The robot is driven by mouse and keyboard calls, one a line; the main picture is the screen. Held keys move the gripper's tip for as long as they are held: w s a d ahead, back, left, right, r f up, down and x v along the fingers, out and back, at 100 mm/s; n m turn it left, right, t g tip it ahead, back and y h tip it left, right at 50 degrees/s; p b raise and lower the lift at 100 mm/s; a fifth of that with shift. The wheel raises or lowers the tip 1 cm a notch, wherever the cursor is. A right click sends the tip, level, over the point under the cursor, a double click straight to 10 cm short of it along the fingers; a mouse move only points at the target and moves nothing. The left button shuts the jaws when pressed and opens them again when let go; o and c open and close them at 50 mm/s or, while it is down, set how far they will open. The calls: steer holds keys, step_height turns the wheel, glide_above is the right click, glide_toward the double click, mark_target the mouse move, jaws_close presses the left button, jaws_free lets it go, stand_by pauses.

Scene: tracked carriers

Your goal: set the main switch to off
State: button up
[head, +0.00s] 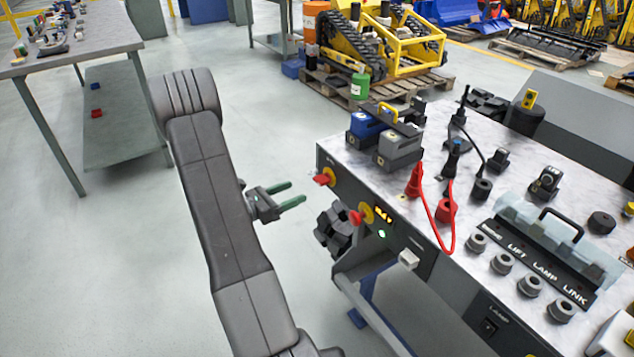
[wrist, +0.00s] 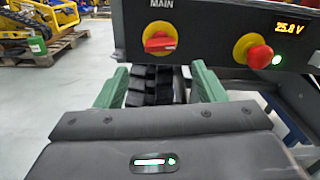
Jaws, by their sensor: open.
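The main switch (wrist: 160,43) is a red handle on a round yellow plate under the label MAIN, on the dark front panel. Its handle lies roughly horizontal in the wrist view. In the head view the main switch (head: 324,178) is at the left end of the panel. My gripper (head: 296,193) is open and empty, with green fingers pointing toward the panel. It is a little left of and below the switch there, apart from it. In the wrist view the fingers of my gripper (wrist: 158,70) stand apart below the switch, one on each side.
A red push button (wrist: 260,58) on yellow sits right of the switch, beside a lit display (wrist: 289,27) reading 25.8 V and a green light. A black tracked part (head: 334,228) is below the panel. Bench-top blocks (head: 398,148) and cables stand above. Floor at left is clear.

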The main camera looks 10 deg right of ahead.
mark_target(318, 180)
steer(key=x, duration=0.9)
steer(key=shift+d, duration=0.15)
steer(key=c, duration=1)
